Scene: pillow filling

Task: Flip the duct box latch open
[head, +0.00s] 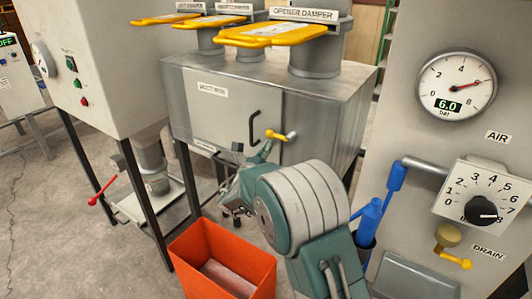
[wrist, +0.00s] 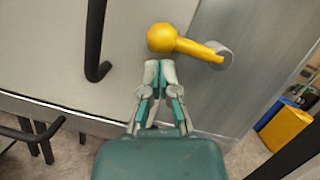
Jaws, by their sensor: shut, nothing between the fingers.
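The duct box (head: 230,113) is a grey metal cabinet on legs in the middle of the head view. Its front door has a dark bar handle (head: 255,127), which also shows at upper left in the wrist view (wrist: 96,45). To the right of it is the yellow latch (head: 279,135), a lever with a round knob. In the wrist view the latch (wrist: 188,44) points left from its grey pivot, its knob just beyond my gripper's tips. My gripper (wrist: 159,68) is shut and empty, just below the knob. Whether it touches the knob I cannot tell.
An orange bin (head: 207,262) stands on the floor below the box. A grey panel with a gauge (head: 457,85) and dial stands at the right. Yellow damper handles (head: 275,34) sit above the box. A machine with a red lever (head: 97,199) is at the left.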

